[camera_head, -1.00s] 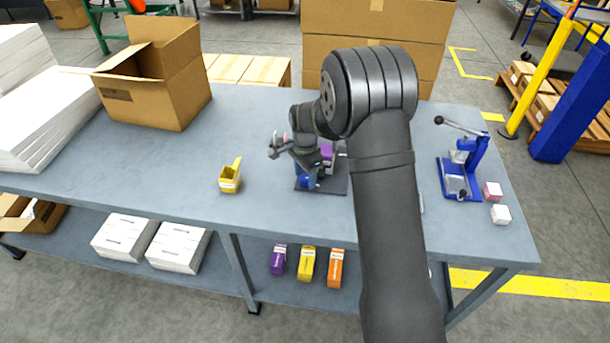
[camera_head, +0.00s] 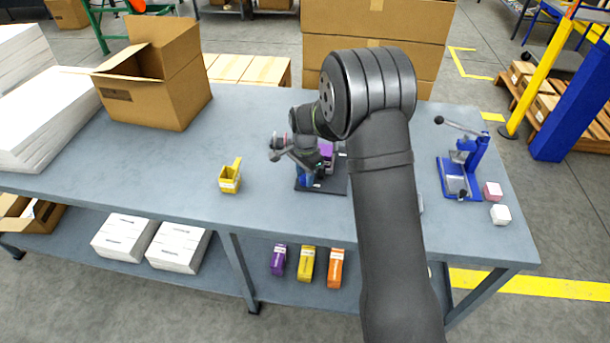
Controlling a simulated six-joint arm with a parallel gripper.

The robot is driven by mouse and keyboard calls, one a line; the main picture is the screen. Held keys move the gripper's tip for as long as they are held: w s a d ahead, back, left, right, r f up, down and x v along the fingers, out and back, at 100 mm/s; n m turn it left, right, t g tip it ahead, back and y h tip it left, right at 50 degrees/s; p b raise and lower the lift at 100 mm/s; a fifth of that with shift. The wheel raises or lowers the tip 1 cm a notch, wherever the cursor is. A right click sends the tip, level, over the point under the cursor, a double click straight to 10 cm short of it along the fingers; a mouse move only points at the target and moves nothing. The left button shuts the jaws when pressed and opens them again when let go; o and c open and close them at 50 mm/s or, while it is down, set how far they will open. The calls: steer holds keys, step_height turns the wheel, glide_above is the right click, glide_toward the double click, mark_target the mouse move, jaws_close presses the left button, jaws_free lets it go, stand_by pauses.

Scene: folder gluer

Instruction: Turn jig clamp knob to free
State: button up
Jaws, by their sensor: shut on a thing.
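The jig stands on a dark base plate (camera_head: 337,186) on the workbench, left of my forearm. A purple part (camera_head: 327,152) and a blue part (camera_head: 304,178) of it show beside my gripper. My gripper (camera_head: 317,180) points down at the jig and is shut on the clamp knob. The knob itself is hidden by my wrist and fingers, so its turn angle cannot be seen. My arm covers the right side of the jig.
A yellow holder (camera_head: 230,178) stands left of the jig. An open carton (camera_head: 155,80) is back left. The bench between is clear.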

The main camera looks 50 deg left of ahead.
mark_target(305, 177)
steer(key=n, duration=0.8)
steer(key=shift+n, duration=0.3)
steer(key=n, duration=0.4)
steer(key=shift+n, duration=2.2)
steer(key=o, duration=1)
steer(key=shift+c, duration=0.2)
step_height(305, 177, up, 17)
steer(key=shift+r, duration=0.2)
